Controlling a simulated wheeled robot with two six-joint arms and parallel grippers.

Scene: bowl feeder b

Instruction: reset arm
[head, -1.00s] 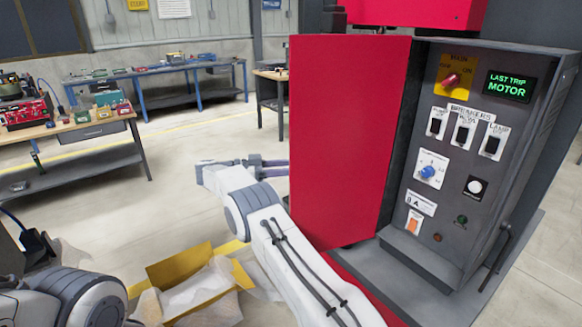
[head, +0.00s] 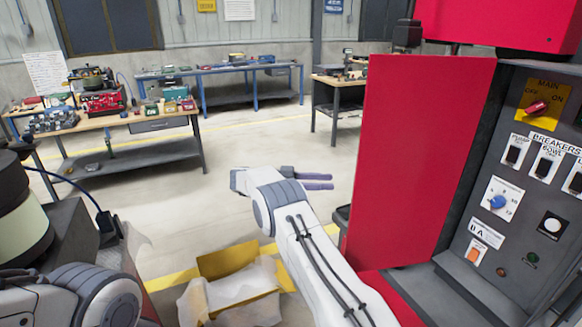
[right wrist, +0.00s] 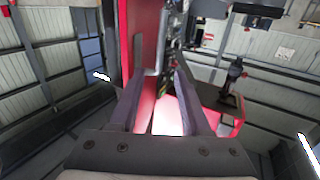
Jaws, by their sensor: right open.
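My right gripper (head: 318,181) is open and empty in the head view, its two dark fingers pointing right towards the red cabinet door. The fingers also show in the right wrist view (right wrist: 160,90), spread apart with nothing between them. The right arm reaches up from the bottom middle of the head view. A part of my left arm shows at the lower left of the head view. Its gripper cannot be seen.
The red door (head: 415,160) stands open just right of my right gripper. Beside it is a control panel (head: 520,200) with a red main switch (head: 537,108), breakers and a blue knob (head: 498,202). A yellow box (head: 238,278) lies on the floor. Workbenches (head: 110,122) stand behind; open floor lies between.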

